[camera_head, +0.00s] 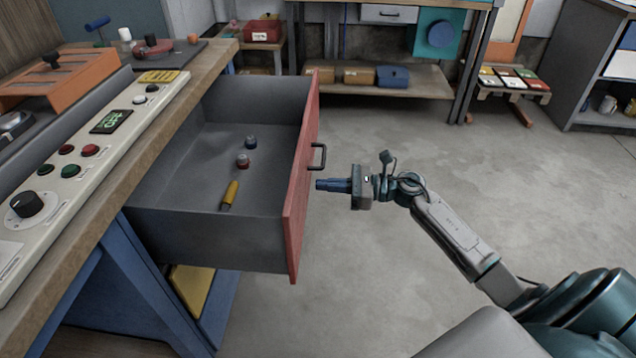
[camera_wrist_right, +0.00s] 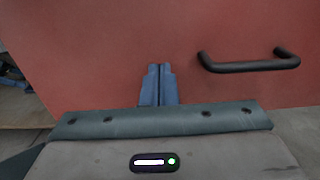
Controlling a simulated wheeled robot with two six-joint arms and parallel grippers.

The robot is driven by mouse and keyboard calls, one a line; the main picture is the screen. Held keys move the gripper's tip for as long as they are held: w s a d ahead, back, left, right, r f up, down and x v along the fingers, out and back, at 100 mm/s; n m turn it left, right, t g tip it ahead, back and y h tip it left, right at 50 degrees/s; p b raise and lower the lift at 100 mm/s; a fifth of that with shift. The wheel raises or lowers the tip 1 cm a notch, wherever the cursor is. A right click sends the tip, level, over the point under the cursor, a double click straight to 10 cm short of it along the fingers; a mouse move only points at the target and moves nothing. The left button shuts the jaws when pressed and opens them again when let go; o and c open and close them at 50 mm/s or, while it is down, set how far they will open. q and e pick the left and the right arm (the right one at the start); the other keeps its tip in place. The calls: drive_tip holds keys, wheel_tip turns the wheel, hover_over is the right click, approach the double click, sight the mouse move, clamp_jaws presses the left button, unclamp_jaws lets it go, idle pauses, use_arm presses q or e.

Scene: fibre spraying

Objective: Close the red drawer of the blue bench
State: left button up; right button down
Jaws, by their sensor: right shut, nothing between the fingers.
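The red drawer (camera_head: 303,170) of the blue bench (camera_head: 150,285) is pulled far out, its grey box open on top. A black bar handle (camera_head: 319,156) is on its red front; it also shows in the right wrist view (camera_wrist_right: 250,62), to the right of the fingers. My right gripper (camera_head: 320,184) is shut and empty, pointing left at the red front, a little below the handle. In the right wrist view its blue fingers (camera_wrist_right: 158,84) stand against the red front (camera_wrist_right: 90,55); whether they touch it I cannot tell. My left gripper is not in view.
Inside the drawer lie a yellow-handled tool (camera_head: 230,193) and two small knobs (camera_head: 243,160). A control panel (camera_head: 90,160) with buttons lies on the bench top. Shelves stand at the back. The floor (camera_head: 420,120) right of the drawer is clear.

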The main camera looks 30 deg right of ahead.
drive_tip(key=shift+x, duration=1.1)
